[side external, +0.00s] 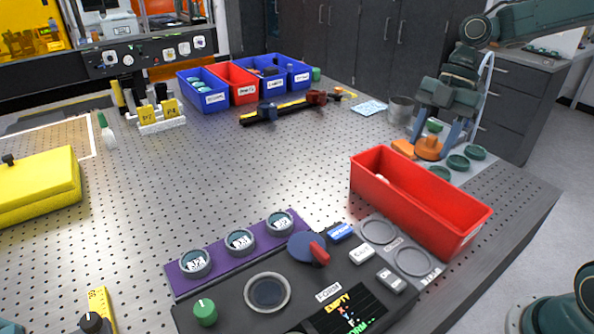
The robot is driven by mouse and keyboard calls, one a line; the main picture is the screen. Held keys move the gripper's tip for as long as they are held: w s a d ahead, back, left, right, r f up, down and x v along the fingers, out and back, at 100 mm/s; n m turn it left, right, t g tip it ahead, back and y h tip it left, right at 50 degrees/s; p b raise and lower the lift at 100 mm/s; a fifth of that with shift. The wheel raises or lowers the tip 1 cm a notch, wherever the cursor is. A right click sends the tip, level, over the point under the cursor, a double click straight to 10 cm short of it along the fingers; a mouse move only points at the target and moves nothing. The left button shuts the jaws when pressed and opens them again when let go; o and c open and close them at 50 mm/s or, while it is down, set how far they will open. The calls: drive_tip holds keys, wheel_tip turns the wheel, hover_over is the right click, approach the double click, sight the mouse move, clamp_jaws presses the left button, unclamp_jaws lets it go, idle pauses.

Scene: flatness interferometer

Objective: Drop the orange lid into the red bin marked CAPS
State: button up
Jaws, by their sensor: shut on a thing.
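My gripper (435,137) points down at the right side of the bench, its fingers around an orange lid (429,149) with a raised knob. The lid is at or just above a pale mat; I cannot tell whether it touches. A second orange piece (402,147) lies just left of it. A long red bin (435,212) stands in front of the gripper, nearer the camera, with small pale items inside. Its end label is too small to read. Another red bin (243,92) stands at the back among blue bins, its label also unreadable.
Several green lids (458,162) lie around the gripper. A grey cup (400,109) stands behind left. A control panel (264,292) with knobs lies in front, left of the long red bin. Blue bins (207,98) stand at the back. The middle of the perforated bench is clear.

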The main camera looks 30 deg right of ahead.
drive_tip(key=shift+f, duration=1.05)
drive_tip(key=o, duration=1)
drive_tip(key=shift+r, duration=0.1)
drive_tip(key=shift+v, duration=3.65)
